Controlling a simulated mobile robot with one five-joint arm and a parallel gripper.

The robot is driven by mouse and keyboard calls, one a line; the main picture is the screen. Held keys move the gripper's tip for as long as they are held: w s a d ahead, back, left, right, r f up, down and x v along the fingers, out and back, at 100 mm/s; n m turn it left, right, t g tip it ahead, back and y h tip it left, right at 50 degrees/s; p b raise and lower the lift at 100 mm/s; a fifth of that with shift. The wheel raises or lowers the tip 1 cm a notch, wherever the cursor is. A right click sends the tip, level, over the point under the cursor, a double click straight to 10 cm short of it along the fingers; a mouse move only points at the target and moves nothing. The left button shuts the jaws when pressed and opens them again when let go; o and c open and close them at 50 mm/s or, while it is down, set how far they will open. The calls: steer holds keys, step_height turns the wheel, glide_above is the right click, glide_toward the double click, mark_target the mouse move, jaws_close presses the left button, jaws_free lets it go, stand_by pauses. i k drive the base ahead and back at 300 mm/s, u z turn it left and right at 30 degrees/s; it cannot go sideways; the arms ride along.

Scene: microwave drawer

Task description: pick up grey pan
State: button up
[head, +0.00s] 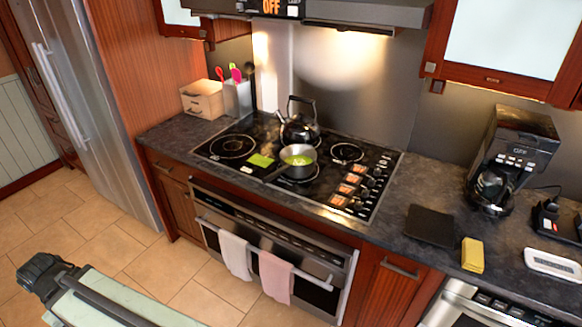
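The grey pan (297,168) sits on the black cooktop (216,163), near its middle. Its dark handle points down and left, toward the front edge. Something yellow-green is inside the pan. The pan stands just in front of a black kettle (299,131). My arm shows at the lower left, and its dark end, which looks like my gripper (42,272), is over the tiled floor, far from the pan. I cannot make out its fingers or whether they are open.
A green square item (261,160) lies left of the pan. The oven door has a handle bar with a white towel (235,255) and a pink towel (275,277). A coffee machine (512,150) stands on the right counter. Floor (190,295) is free before the oven.

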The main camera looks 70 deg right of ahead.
mark_target(287, 158)
steer(key=i, duration=0.9)
steer(key=u, duration=0.05)
